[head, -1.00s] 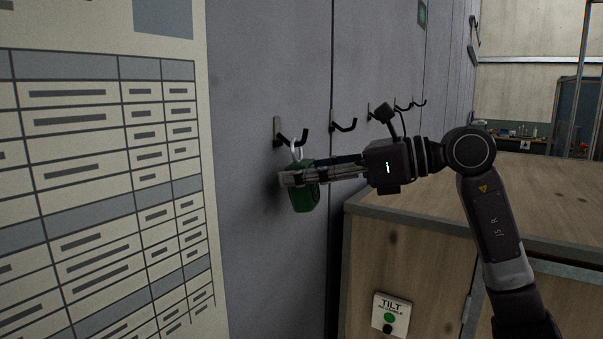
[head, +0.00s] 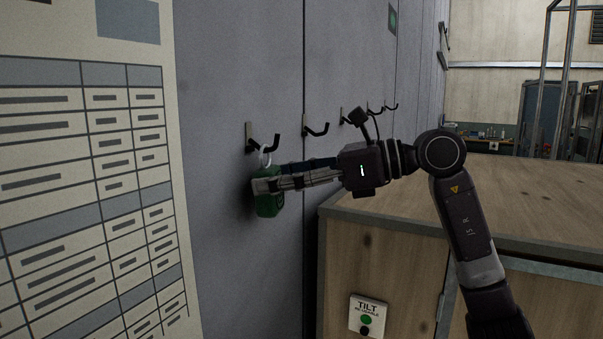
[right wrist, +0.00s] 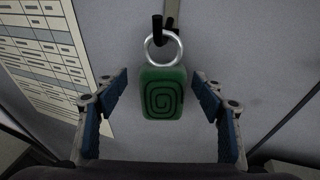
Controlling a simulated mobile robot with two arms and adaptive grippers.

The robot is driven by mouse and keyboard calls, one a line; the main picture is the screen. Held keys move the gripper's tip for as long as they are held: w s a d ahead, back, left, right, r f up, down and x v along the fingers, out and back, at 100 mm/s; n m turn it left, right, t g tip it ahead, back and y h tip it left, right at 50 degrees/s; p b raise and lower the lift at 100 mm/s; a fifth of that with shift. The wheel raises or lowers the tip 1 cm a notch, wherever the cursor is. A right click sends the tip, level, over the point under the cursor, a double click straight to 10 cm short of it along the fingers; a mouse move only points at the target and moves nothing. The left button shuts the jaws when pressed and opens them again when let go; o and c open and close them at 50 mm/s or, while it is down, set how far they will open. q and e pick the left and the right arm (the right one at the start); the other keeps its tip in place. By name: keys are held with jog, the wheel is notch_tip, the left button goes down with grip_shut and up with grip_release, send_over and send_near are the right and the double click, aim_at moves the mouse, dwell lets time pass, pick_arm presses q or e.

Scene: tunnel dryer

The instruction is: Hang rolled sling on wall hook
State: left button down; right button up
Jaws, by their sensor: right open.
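The rolled sling is a green block with a spiral face (right wrist: 163,95) and a pale metal ring (right wrist: 164,47) on top. In the head view the sling (head: 268,206) is upright just below the nearest black wall hook (head: 263,143), its ring (head: 266,158) at the hook. In the right wrist view the ring overlaps the lower part of the hook (right wrist: 158,28) and appears to hang on it. My right gripper (right wrist: 163,88) is open, with one finger on each side of the sling and visible gaps. In the head view its fingers partly cover the sling. My left gripper is out of view.
Several more hooks, the closest being this one (head: 317,129), run along the grey wall (head: 235,60) to the right. A printed chart (head: 80,160) is on the left. A wooden box (head: 400,230) with a TILT button plate (head: 368,316) stands below my right arm.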

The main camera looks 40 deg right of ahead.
jog(key=v, duration=1.1)
jog(key=shift+s+d, duration=0.2)
jog(key=shift+s, duration=0.05)
